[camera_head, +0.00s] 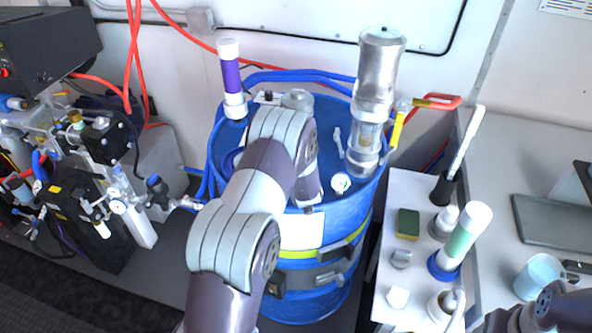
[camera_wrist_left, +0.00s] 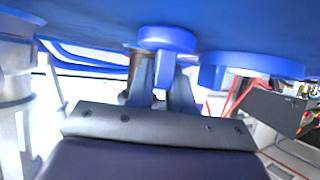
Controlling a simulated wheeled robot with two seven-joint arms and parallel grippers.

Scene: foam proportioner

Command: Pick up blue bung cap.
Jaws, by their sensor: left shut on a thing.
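The blue bung cap (camera_wrist_left: 168,40) shows in the left wrist view as a round blue cap with a narrow stem, close to the blue drum surface. My left gripper (camera_wrist_left: 161,78) is shut on it, with a finger on either side of the stem. Whether the cap still touches the drum I cannot tell. In the head view my left arm reaches over the blue drum (camera_head: 353,216) and hides the cap and the fingers. Part of my right arm shows at the lower right corner; its fingers are out of view.
A metal cylinder (camera_head: 377,85) and a purple-banded tube (camera_head: 231,80) stand on the drum. Another blue fitting (camera_wrist_left: 252,68) sits beside the cap. A white bench at right holds a sponge (camera_head: 408,223) and a green-banded tube (camera_head: 462,240). Red hoses hang at left.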

